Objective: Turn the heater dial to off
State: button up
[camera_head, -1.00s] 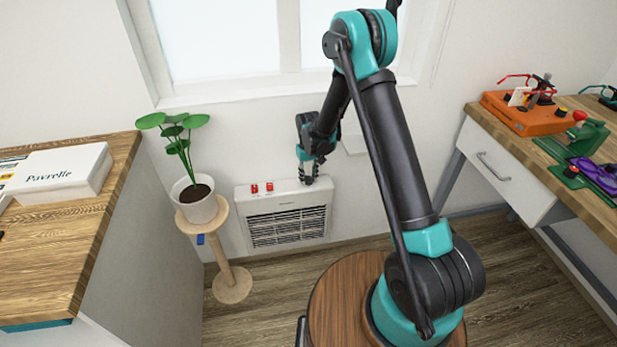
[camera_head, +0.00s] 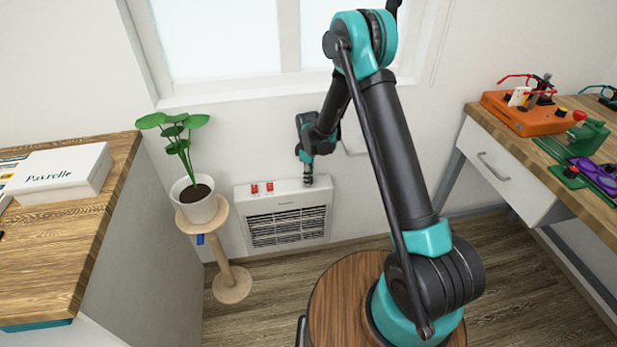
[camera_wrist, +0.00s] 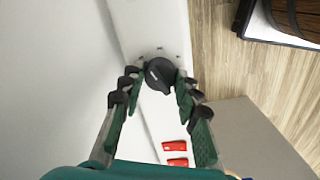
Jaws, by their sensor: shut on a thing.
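The white heater (camera_head: 285,215) is mounted low on the wall below the window, with a dark grille on its front. Its black dial (camera_wrist: 160,74) is on the top face, with small dark marks around it on the white panel. My gripper (camera_head: 308,178) reaches down to the right end of the heater's top. In the wrist view my gripper (camera_wrist: 159,82) has one finger on each side of the dial and is shut on it. The marks' labels are too small to read, and the dial's pointer direction is not clear.
Two red switches (camera_wrist: 175,154) sit on the heater's top, left of the dial in the head view. A potted plant (camera_head: 199,205) on a round stand (camera_head: 232,284) is close left of the heater. A wooden workbench (camera_head: 480,118) stands at right, a counter (camera_head: 60,240) at left.

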jog(key=n, duration=0.7)
dwell(0.6)
jog(key=o, duration=1.2)
jog(key=shift+c, duration=0.2)
notch_tip(320, 180, up, 12)
